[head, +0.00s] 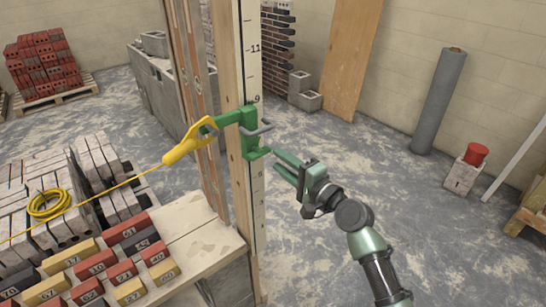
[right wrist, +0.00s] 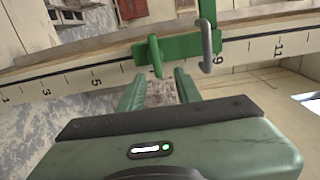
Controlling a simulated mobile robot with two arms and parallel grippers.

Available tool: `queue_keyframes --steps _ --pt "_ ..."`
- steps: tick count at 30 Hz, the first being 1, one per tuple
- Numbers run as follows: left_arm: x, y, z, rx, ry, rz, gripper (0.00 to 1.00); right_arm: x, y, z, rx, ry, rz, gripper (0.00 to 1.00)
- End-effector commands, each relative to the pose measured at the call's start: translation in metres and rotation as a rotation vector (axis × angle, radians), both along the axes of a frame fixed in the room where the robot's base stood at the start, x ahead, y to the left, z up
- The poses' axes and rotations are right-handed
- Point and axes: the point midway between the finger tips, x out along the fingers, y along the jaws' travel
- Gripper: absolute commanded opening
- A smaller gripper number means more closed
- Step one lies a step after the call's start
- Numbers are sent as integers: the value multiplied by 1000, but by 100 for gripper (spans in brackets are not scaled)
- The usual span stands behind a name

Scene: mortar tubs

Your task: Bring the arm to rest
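My right gripper (head: 281,163) is in the middle of the head view, its arm coming in from the lower right. Its two green fingers are apart with nothing between them. In the right wrist view the fingers (right wrist: 161,83) point toward a green clamp (right wrist: 180,48), with a gap visible between the fingers. The clamp (head: 249,130) sits on an upright wooden post (head: 232,45) with black number marks. The fingertips are just to the right of the clamp and below it, seemingly not touching it. My left gripper does not show.
Red, dark and yellow numbered bricks (head: 97,263) lie on the boards at lower left. A grey roll (head: 440,100) leans on the back wall. Floor right of the post is mostly clear.

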Motion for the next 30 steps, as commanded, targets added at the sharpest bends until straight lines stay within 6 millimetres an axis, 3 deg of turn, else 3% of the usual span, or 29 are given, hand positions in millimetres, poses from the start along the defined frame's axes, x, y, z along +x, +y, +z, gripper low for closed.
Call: queue_keyframes --steps 6,20,23,25,29,30 --pt "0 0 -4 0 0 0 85 -15 -11 0 -1 -1 -1 34" --pt "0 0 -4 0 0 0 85 -16 -12 -2 -5 1 -2 34" --pt "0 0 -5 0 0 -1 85 -14 -15 -25 -37 23 -19 34" --pt "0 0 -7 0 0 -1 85 -13 -21 -58 -90 52 -41 34" --pt "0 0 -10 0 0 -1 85 -20 -38 -149 -249 128 -87 34" --pt "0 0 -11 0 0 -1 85 -25 -44 -179 -307 152 -96 34"
